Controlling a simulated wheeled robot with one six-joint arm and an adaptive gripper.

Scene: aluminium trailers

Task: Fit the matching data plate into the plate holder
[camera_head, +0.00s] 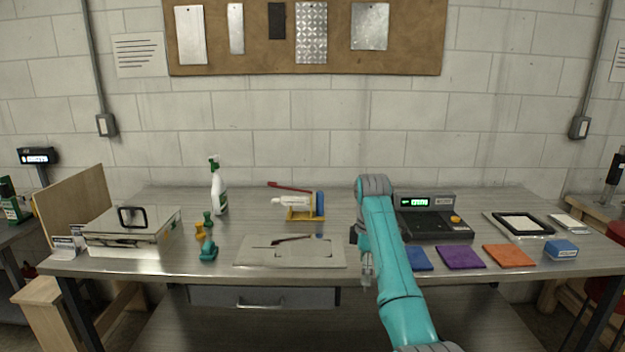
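Three flat coloured plates lie in a row near the table's front right: a blue plate (418,258), partly behind my arm, a purple plate (461,257) and an orange plate (509,255). A black rectangular frame (488,220) with a pale inside lies behind the orange plate. A flat grey board (252,251) with dark outlines lies at the front middle. I cannot tell which of these two is the plate holder, nor read any plate markings. My gripper (366,282) hangs downward at the table's front edge, left of the blue plate; its finger opening is too small to judge.
A dark device with a green display (433,228) stands behind the plates. A blue block (561,250) and pale pad (569,223) are at right. A yellow stand (302,214), spray bottle (217,190), small teal tool (208,250) and metal box (130,238) are further left.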

